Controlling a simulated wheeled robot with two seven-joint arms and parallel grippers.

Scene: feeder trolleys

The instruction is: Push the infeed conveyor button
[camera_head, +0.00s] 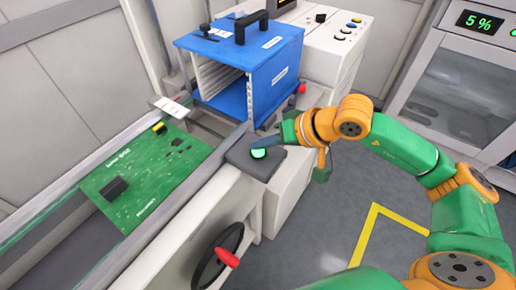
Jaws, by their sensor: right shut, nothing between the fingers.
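The infeed conveyor button (258,153) is round and green, on a dark grey box at the end of the conveyor's near rail. My right gripper (284,138) is shut and empty, close to the button's upper right side. Its tip points left toward the button box; I cannot tell whether it touches. The conveyor (185,203) runs along the left and carries a green circuit board (150,172). My left gripper is not in view.
A blue magazine rack (262,98) with a black handle stands behind the button box. A white machine (335,48) with small buttons is beyond it. A red-handled wheel (222,254) is on the conveyor's front. Grey floor with yellow tape is open at lower right.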

